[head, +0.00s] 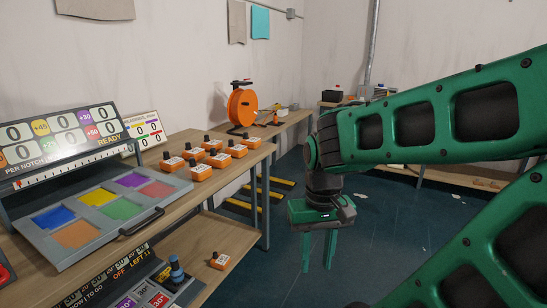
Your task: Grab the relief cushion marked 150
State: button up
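No cushion marked 150 can be made out. Several small orange blocks (201,173) with black knobs and white labels stand in a cluster on the wooden table's right part; their labels are too small to read. My gripper (318,267) hangs pointing down over the dark floor, right of the table and apart from all the blocks. Its two green fingers are apart with nothing between them.
A grey tray with coloured pads (101,212) and a score board (62,137) take up the table's left (181,228). A control panel (158,293) sits on the lower shelf. An orange reel (242,107) stands on the farther bench (292,119). Floor around my gripper is clear.

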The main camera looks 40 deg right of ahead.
aim_at(252, 142)
jog(key=k, duration=0.35)
jog(key=z, duration=0.9)
jog(key=i, duration=2.75)
jog(key=u, duration=0.6)
